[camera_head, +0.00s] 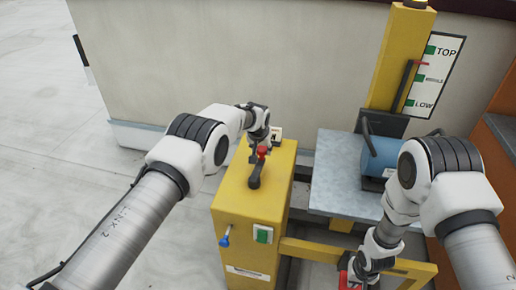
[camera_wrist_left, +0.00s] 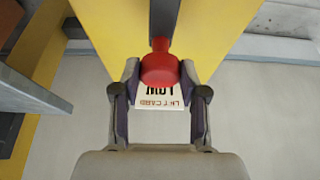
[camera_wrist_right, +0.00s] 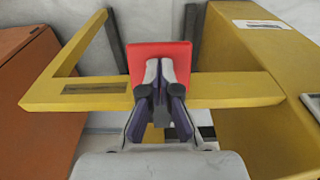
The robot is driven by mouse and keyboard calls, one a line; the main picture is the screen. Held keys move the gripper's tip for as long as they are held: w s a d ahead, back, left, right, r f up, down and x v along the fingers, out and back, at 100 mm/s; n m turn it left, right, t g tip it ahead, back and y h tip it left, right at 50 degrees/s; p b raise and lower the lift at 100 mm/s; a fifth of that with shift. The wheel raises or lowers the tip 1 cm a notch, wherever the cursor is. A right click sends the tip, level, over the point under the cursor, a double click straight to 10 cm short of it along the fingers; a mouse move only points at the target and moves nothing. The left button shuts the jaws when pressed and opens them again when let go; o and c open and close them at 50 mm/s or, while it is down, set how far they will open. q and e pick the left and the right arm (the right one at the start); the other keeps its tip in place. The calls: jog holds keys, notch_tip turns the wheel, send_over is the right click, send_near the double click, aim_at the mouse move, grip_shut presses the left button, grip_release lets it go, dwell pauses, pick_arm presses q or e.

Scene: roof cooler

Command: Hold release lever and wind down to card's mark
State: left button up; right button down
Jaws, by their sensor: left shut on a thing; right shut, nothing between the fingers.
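My left gripper (camera_head: 261,138) is shut on the red knob (camera_wrist_left: 160,68) of the dark lever (camera_head: 254,174) on top of the yellow box (camera_head: 250,205). The yellow mast (camera_head: 399,50) has a scale board (camera_head: 437,62) with green marks TOP, MIDDLE and LOW. A red pointer (camera_head: 420,63) sits between TOP and MIDDLE. My right gripper (camera_wrist_right: 160,72) is shut and empty, its fingertips in front of a red plate (camera_wrist_right: 140,52) by a yellow bar. Whether they touch it is unclear.
A yellow bar frame (camera_wrist_right: 225,92) runs right of the box. The box front carries a green button (camera_head: 263,234) and a blue knob (camera_head: 225,238). Floor at the left is clear.

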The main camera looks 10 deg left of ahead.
pick_arm(q)
jog(key=shift+d+f, duration=0.1)
jog(key=shift+s+d, duration=0.25)
jog(key=shift+d, duration=0.75)
jog(key=shift+s+d, duration=0.15)
jog(key=shift+d, duration=0.25)
jog(key=shift+s+d, duration=0.2)
jog(key=shift+d, duration=0.25)
jog(key=shift+s+d+f, duration=0.1)
jog(key=shift+s+d, duration=0.45)
jog(key=shift+d, duration=0.25)
jog(key=shift+s+d, duration=0.1)
